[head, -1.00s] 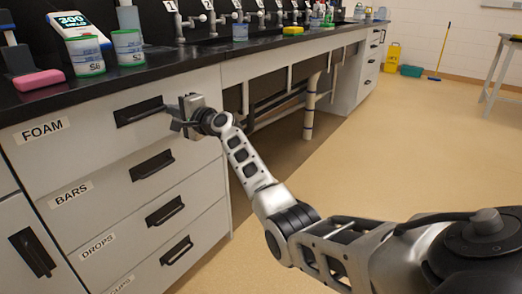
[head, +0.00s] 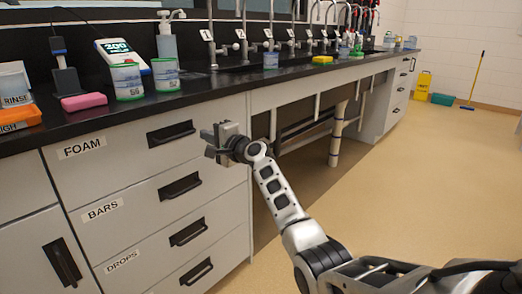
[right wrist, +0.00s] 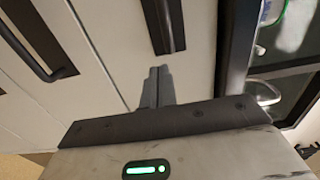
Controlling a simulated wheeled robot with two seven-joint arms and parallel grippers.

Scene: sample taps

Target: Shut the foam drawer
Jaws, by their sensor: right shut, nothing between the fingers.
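The foam drawer (head: 118,165) is the top drawer under the counter, with a FOAM label and a black bar handle (head: 171,133). Its front looks level with the drawer below, with no open gap showing. My right gripper (head: 209,142) is shut and empty, just right of and slightly below the handle in the head view. In the right wrist view the shut fingers (right wrist: 158,86) point at the drawer front, and the foam handle (right wrist: 163,25) lies just beyond their tips. I cannot tell whether the fingers touch the front. My left gripper is not in view.
The BARS drawer (head: 140,205) and the DROPS drawer (head: 150,262) sit below. The black counter (head: 210,85) holds a pink sponge (head: 83,102), tubs, a scale (head: 122,55) and several taps.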

